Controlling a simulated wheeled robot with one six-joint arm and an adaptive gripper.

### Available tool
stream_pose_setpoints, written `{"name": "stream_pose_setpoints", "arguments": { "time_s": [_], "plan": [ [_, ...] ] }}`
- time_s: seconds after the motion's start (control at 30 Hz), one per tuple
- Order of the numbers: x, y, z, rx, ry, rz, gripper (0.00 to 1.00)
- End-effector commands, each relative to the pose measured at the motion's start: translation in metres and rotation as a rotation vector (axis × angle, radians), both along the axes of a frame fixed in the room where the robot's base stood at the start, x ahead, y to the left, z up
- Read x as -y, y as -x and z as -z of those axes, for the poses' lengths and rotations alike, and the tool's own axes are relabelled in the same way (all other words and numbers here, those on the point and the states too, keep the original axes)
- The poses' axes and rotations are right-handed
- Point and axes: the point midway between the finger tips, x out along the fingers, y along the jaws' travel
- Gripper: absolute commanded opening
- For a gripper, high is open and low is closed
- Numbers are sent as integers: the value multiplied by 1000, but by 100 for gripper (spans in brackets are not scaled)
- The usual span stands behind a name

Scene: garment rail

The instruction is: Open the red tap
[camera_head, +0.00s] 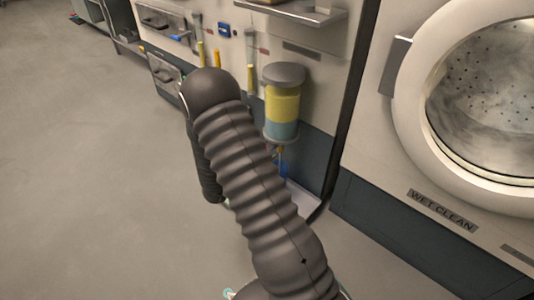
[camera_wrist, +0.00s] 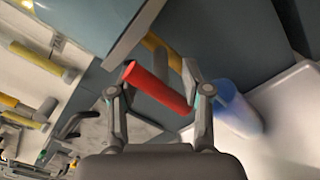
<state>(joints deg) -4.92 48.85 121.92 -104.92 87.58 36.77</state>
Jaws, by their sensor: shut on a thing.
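The red tap handle (camera_wrist: 155,87) is a short red bar lying slantwise in the wrist view. It sits between the two fingers of my gripper (camera_wrist: 158,88), which are shut on it, one at each side. A yellowish pipe (camera_wrist: 154,43) shows just behind the handle. In the head view my dark ribbed arm hides the gripper and the red handle.
A blue translucent container (camera_wrist: 237,108) stands on a pale tray (camera_wrist: 285,125) right of the handle. In the head view a tank of yellow and teal liquid (camera_head: 282,105) hangs on the panel. A washing machine (camera_head: 410,150) stands right; floor (camera_head: 90,170) is clear left.

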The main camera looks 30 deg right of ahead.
Motion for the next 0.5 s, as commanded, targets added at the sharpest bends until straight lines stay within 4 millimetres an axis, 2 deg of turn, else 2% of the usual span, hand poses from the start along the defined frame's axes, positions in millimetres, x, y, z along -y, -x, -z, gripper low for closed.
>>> {"name": "stream_pose_setpoints", "arguments": {
  "time_s": [0.2, 0.5],
  "plan": [
    [-1, -2, -1, 109, -39, -3, 21],
    [-2, -1, -3, 171, -58, -1, 28]
  ]
}}
